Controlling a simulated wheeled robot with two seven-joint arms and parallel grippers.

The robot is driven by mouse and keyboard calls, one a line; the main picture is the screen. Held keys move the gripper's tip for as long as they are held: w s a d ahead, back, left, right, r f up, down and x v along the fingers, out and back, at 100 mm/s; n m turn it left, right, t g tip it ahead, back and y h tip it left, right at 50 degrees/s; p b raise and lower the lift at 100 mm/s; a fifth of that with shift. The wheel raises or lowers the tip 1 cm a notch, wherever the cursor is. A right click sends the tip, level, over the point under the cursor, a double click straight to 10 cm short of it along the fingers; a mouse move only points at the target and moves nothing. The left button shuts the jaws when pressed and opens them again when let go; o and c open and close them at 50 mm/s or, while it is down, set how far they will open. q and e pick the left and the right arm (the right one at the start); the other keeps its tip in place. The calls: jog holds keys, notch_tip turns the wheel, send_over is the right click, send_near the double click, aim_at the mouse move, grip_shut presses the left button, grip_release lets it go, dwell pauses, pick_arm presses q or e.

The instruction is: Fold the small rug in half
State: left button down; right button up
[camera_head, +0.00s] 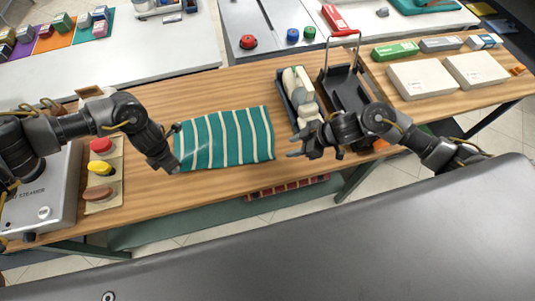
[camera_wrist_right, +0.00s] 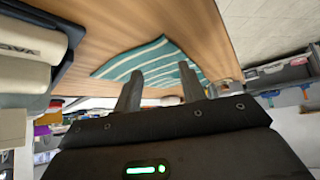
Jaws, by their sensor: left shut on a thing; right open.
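The small rug (camera_head: 224,138), teal with cream stripes, lies flat on the wooden table (camera_head: 235,87). My left gripper (camera_head: 174,167) is at the rug's left edge, near its front left corner, and is shut on it; its fingertips are partly hidden. My right gripper (camera_head: 300,147) is open and empty, to the right of the rug and apart from it. In the right wrist view the rug (camera_wrist_right: 150,62) lies beyond the two open fingers (camera_wrist_right: 158,92).
A blue bin with cream rolls (camera_head: 299,90) and a black tray-like holder (camera_head: 347,92) stand right of the rug. White boxes (camera_head: 420,80) lie further right. A steamer box (camera_head: 45,195) and a board with coloured knobs (camera_head: 103,172) are at left.

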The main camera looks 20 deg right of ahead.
jog(key=x, duration=0.9)
jog(key=shift+w+a+f, duration=0.1)
jog(key=shift+a+f, duration=0.05)
jog(key=shift+c, duration=0.2)
grip_shut()
dwell(0.4)
jog(key=shift+r, duration=2.5)
